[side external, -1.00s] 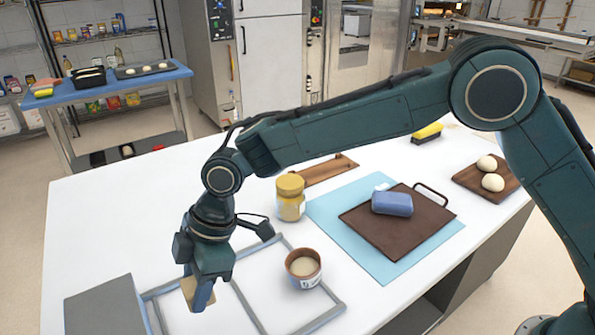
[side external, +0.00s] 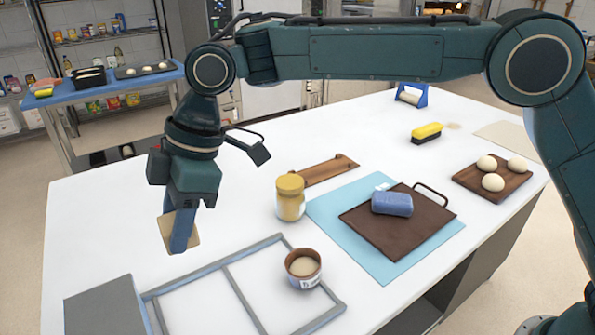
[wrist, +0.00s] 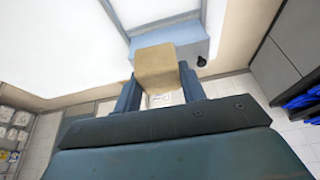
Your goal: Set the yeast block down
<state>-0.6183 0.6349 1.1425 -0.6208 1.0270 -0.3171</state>
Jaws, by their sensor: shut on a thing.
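The yeast block is a tan, square-sided block (side external: 164,231). My gripper (side external: 182,232) is shut on it and holds it raised, in the picture just above the back left of the grey frame on the table. One finger covers part of the block in the side view. In the wrist view the block (wrist: 156,66) sits between the two fingers of my gripper (wrist: 158,78), with its near face in full view. It looks slightly tilted in the side view.
A grey divided frame (side external: 230,283) lies on the white table (side external: 110,215), beside a grey box (side external: 103,308). A brown cup (side external: 303,268) stands at the frame's right part. A yellow-lidded jar (side external: 290,198) stands behind it. The table's back left is clear.

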